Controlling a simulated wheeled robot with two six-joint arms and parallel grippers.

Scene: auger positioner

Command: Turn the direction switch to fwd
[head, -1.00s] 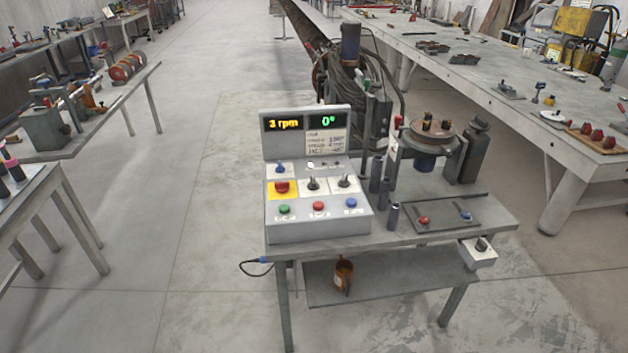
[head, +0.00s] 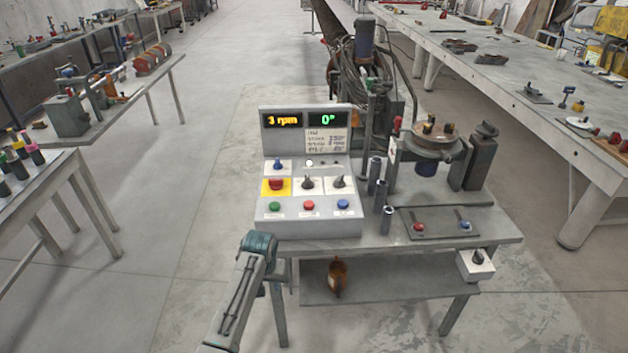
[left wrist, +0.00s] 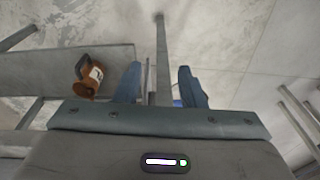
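The grey control box (head: 310,222) stands on the small table. Two black knob switches sit side by side in its middle row, a left one (head: 307,183) and a right one (head: 339,183). Their labels are too small to read, so I cannot tell which is the direction switch. My left arm comes in from the bottom, with its teal end in front of the table's left front edge, below and apart from the box. In the left wrist view my left gripper (left wrist: 160,84) has its two blue fingers apart with nothing between them. My right gripper is not in view.
The box also has a red stop button on yellow (head: 276,185), green, red and blue buttons, and displays reading 3 rpm and 0°. A round positioner plate (head: 432,142) stands at right. Floor left of the table is clear.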

